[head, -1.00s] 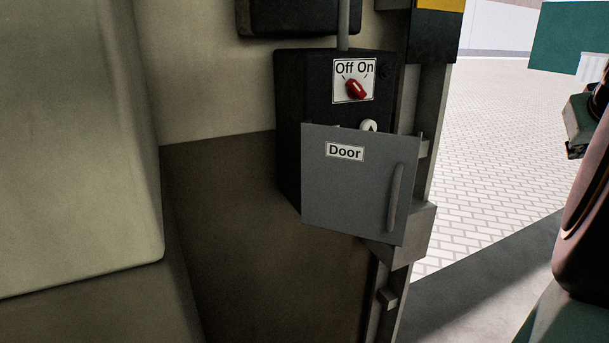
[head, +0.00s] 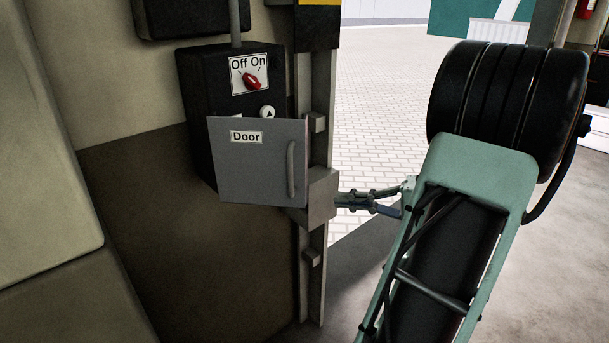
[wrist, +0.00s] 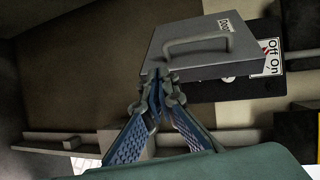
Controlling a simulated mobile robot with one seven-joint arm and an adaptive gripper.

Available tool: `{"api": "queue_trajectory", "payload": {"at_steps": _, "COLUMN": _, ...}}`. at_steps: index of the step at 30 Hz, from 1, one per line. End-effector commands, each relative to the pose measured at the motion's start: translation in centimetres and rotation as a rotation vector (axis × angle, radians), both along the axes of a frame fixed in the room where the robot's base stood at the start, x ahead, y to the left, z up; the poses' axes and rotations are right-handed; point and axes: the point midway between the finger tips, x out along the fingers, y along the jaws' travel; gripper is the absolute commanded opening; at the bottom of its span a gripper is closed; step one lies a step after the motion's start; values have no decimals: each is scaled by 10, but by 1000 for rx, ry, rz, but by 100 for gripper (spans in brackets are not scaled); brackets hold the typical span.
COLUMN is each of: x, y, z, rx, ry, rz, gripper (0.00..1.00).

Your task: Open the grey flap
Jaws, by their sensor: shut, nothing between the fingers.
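The grey flap (head: 255,177), labelled "Door", hangs in front of the lower part of a dark control box. Its upright bar handle (head: 291,170) is near its right edge. In the wrist view the flap (wrist: 238,58) appears turned on its side, with the handle (wrist: 198,43) across its face. My gripper (head: 340,200) is to the right of the flap and handle, by the grey post. In the wrist view my gripper (wrist: 158,80) has its fingertips together at the flap's near edge, with nothing held. I cannot tell whether they touch it.
The dark control box (head: 193,120) carries a red Off/On knob (head: 252,82) and a white arrow button (head: 267,112) above the flap. A grey post (head: 313,255) with brackets stands close behind the flap. Open paved floor (head: 385,110) lies beyond.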

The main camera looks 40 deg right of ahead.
Motion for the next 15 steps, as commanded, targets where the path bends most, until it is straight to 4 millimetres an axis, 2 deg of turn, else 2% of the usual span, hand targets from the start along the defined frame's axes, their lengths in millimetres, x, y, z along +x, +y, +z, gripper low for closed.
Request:
{"api": "queue_trajectory", "payload": {"at_steps": 3, "x": -5, "y": -5, "z": 22, "rx": 83, "ry": -111, "rz": -39, "gripper": 0}}
{"api": "queue_trajectory", "payload": {"at_steps": 8, "x": -7, "y": -7, "z": 34, "rx": 124, "ry": -176, "rz": -58, "gripper": 0}}
{"api": "queue_trajectory", "payload": {"at_steps": 11, "x": 0, "y": -4, "z": 36, "rx": 126, "ry": -182, "rz": -59, "gripper": 0}}
{"api": "queue_trajectory", "payload": {"at_steps": 15, "x": 20, "y": 7, "z": 37, "rx": 127, "ry": -180, "rz": -55, "gripper": 0}}
